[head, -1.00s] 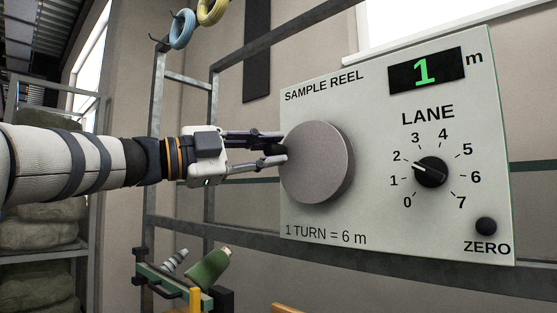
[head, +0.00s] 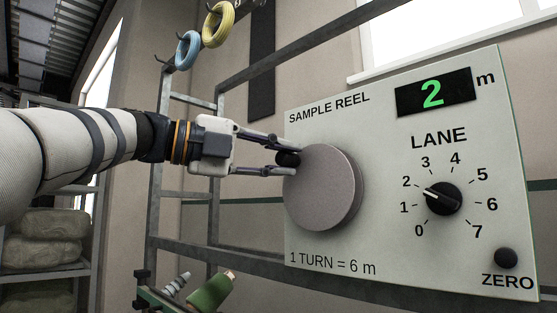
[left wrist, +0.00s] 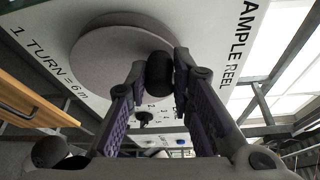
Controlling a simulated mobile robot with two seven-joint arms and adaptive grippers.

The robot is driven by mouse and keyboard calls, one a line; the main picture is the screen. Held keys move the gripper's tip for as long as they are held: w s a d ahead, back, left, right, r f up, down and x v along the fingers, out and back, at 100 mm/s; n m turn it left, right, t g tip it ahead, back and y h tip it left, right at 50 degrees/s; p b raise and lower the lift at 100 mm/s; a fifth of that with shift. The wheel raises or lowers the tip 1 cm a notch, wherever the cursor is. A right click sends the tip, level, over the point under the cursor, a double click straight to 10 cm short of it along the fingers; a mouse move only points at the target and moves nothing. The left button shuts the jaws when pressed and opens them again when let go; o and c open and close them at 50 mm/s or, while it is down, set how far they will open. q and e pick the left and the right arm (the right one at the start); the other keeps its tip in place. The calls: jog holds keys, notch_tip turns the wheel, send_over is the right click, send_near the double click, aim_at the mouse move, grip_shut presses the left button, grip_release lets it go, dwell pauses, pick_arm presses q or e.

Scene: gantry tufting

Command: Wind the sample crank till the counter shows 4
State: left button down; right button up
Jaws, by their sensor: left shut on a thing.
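The sample reel panel (head: 390,250) is a pale board with a round grey crank disc (head: 325,190) at its left. Its counter (head: 433,94) shows a green 2, in m. My left gripper (head: 288,156) is shut on the black crank knob, at the disc's upper left edge. In the left wrist view the knob (left wrist: 160,72) sits between the two fingers, in front of the disc (left wrist: 115,60). The panel reads "1 TURN = 6 m". My right gripper is not in view.
A lane dial (head: 443,198) points near 2, and a black ZERO button (head: 506,258) sits at the panel's lower right. Grey frame bars (head: 230,258) run behind the panel.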

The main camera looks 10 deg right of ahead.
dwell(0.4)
pick_arm(q)
jog(key=c, duration=1.4)
grip_release()
jog(key=v, duration=1.2)
